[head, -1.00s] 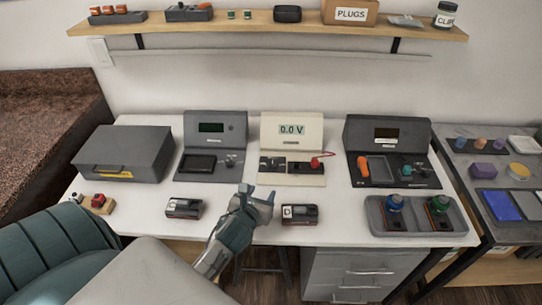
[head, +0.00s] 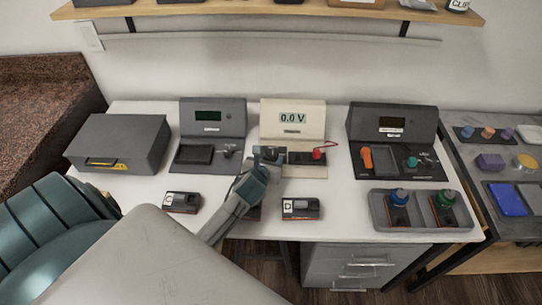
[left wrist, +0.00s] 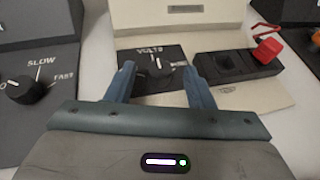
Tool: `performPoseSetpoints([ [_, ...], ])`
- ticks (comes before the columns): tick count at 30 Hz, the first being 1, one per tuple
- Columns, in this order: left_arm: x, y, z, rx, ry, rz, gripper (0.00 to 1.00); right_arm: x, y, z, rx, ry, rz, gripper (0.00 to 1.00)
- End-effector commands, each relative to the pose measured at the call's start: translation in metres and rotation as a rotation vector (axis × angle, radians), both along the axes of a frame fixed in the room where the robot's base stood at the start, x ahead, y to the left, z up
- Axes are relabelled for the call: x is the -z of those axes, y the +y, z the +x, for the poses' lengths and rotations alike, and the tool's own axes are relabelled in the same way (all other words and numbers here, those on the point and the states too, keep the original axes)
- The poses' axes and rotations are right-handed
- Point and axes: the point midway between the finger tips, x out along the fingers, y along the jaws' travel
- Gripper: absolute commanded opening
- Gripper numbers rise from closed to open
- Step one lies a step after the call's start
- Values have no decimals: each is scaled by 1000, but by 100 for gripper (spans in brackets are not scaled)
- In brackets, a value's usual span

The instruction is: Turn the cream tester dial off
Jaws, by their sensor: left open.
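The cream tester (head: 293,117) stands at the back middle of the white table, and its screen reads 0.0 V. In the left wrist view, its dial (left wrist: 152,66) is a dark knob on a black plate (left wrist: 136,56) marked VOLTS. My left gripper (head: 267,152) is open at the front left of the tester and hides the dial in the head view. In the left wrist view, the open fingers (left wrist: 161,76) lie to either side of the dial, with no clear contact. My right gripper is not in view.
A red lever (head: 318,153) sits on the tester's right. A grey tester (head: 212,118) with a SLOW/FAST knob (left wrist: 20,90) stands left, and a dark unit (head: 393,125) right.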

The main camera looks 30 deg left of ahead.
Motion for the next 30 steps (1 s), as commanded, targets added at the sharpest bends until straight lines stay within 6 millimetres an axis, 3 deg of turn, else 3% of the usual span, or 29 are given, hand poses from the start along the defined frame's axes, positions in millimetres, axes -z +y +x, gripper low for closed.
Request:
performPoseSetpoints([
  [4,4,3,10,0,1,0,48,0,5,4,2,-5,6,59],
  [13,5,4,12,0,0,0,48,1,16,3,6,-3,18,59],
  [20,5,3,12,0,0,0,5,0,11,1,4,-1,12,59],
  [30,5,2,12,-38,0,-1,4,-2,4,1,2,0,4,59],
])
